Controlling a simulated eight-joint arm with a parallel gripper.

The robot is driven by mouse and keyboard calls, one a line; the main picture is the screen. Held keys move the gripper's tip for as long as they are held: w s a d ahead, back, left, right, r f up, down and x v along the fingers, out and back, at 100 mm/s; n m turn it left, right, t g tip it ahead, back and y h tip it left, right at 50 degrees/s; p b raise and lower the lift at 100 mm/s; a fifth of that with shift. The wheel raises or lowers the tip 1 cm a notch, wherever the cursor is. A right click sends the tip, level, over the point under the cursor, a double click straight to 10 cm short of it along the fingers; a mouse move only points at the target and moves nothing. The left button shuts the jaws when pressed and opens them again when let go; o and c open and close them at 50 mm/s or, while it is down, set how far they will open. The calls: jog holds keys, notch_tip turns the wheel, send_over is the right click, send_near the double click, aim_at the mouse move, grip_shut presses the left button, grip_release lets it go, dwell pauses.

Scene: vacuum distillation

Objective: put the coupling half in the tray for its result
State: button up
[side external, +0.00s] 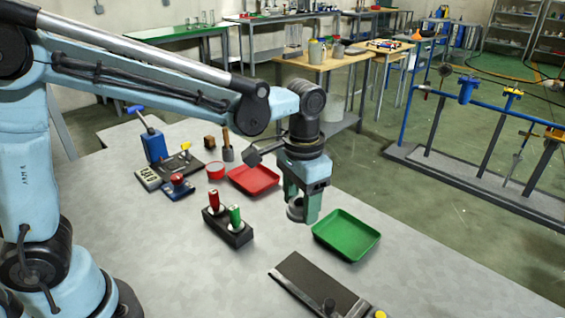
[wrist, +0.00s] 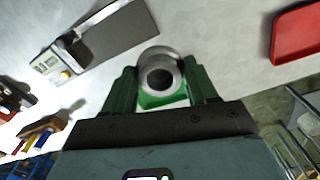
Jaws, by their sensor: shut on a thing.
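The coupling half is a grey metal ring with a round bore; it shows in the wrist view (wrist: 160,75) and partly in the side view (side external: 294,209). My gripper (side external: 303,208) points down with its green fingers shut on the ring. In the wrist view my gripper's fingers (wrist: 160,88) stand on either side of it. The green tray (side external: 346,235) lies just right of my gripper in the side view and looks empty. The red tray (side external: 253,179) lies behind and left of my gripper, also empty; a red tray edge shows at the wrist view's upper right (wrist: 297,35).
A black block with a red and a green handle (side external: 228,227) stands left of my gripper. A dark plate fixture with knobs (side external: 318,285) lies at the front. A blue device (side external: 154,146) and small tools stand behind left. Bare bench lies between them.

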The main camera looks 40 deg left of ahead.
jog(key=w+a+r, duration=0.1)
jog(key=w+a, duration=0.5)
jog(key=a, duration=0.7)
send_over(253, 180)
jog(key=d, duration=0.1)
notch_tip(253, 180, down, 6)
jog(key=shift+s+f, duration=0.1)
jog(key=shift+f, duration=0.1)
jog(key=shift+a+f, duration=0.35)
jog(key=shift+a, duration=0.1)
jog(key=shift+f, duration=1.95)
jog(key=shift+f, duration=0.15)
jog(key=o, duration=1.4)
jog(key=shift+c, duration=0.2)
